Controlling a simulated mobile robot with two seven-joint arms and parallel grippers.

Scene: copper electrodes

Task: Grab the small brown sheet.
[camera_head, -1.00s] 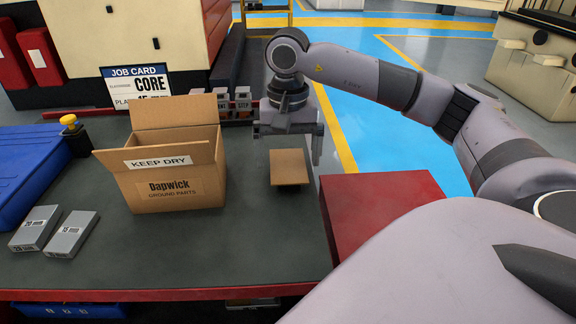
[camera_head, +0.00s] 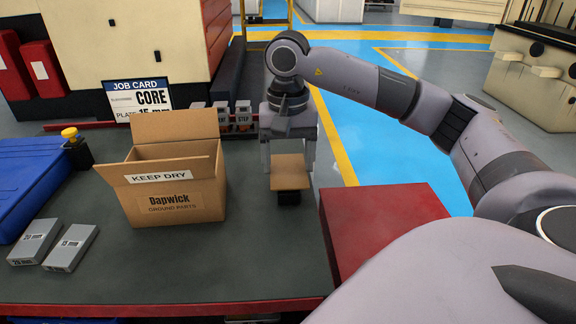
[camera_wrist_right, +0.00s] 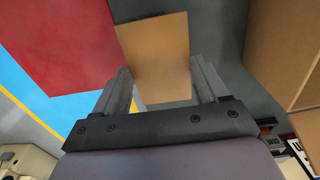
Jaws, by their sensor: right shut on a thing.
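The small brown sheet (camera_head: 290,171) is right of the open cardboard box in the head view, above the dark green table top. My right gripper (camera_head: 288,162) reaches down from behind it, with one finger at each side edge. It is shut on the sheet. In the right wrist view the sheet (camera_wrist_right: 156,48) sits between the two fingers of the right gripper (camera_wrist_right: 160,82) and extends beyond them. A dark patch shows under the sheet; whether it is a support or a shadow, I cannot tell. My left gripper is out of view.
The cardboard box (camera_head: 175,200), marked Dapwick, stands just left with its flaps open. A red block (camera_head: 383,225) is close on the right. Two grey blocks (camera_head: 70,247) and a blue container (camera_head: 35,180) are at left. A job card (camera_head: 138,98) stands behind. The front table area is clear.

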